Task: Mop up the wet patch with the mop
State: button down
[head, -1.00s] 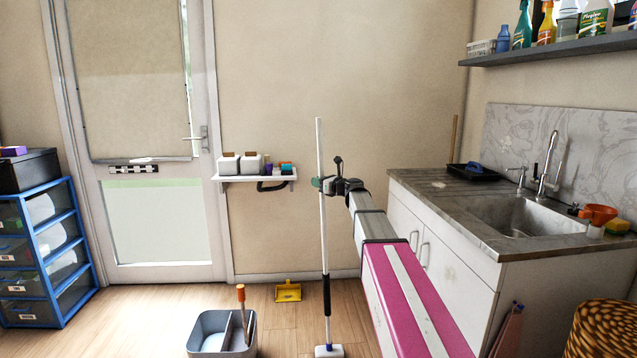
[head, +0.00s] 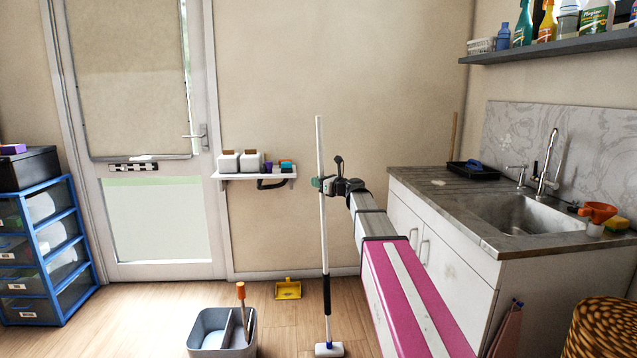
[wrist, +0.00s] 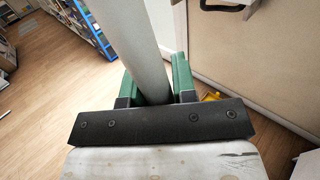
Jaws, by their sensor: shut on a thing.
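The mop (head: 323,240) stands upright in the middle of the head view, with a white pole, a dark grip low down and a small white head (head: 329,349) at the floor. My gripper (head: 321,184) is shut on the upper part of the pole. In the wrist view the pole (wrist: 135,45) runs between the green fingers of my gripper (wrist: 153,88). I cannot make out the wet patch in either view.
A grey bucket (head: 205,325) with a wooden-handled tool stands left of the mop. A yellow dustpan (head: 288,289) lies near the wall. The sink cabinet (head: 450,270) is on the right, blue drawers (head: 45,250) on the left. Wood floor (head: 130,310) is clear by the door.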

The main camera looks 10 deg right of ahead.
jog(key=shift+s+f, duration=0.15)
jog(key=shift+f, duration=0.05)
jog(key=shift+s+a, duration=0.1)
jog(key=shift+s, duration=0.75)
jog(key=shift+s+a, duration=0.1)
jog(key=shift+s, duration=0.9)
jog(key=shift+r, duration=0.1)
